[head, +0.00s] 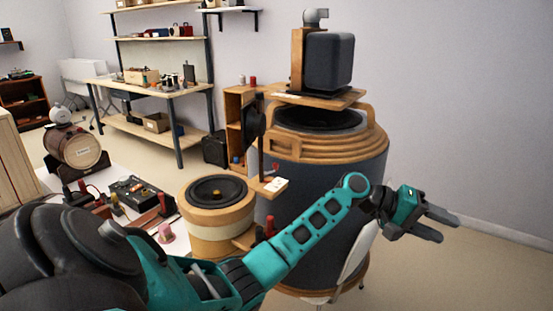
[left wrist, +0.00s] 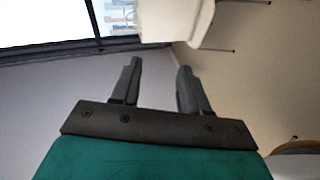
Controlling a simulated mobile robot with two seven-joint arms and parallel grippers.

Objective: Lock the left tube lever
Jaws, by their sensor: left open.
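My left gripper (head: 449,228) is open and empty at the right of the head view, in front of the wall and past the large speaker cabinet. In the left wrist view its two fingers (left wrist: 160,65) stand apart with nothing between them. A black device (head: 130,188) with small knobs and red parts lies on the white table at left, well away from the gripper. I cannot make out a left tube lever for certain in either view. My right gripper is not in view.
A large grey speaker (head: 318,180) with wooden rings stands behind my left arm. A smaller round wooden speaker (head: 215,222) stands left of it. A pale chair (head: 352,262) is below the arm. A workbench (head: 150,92) stands at the back. The floor at right is clear.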

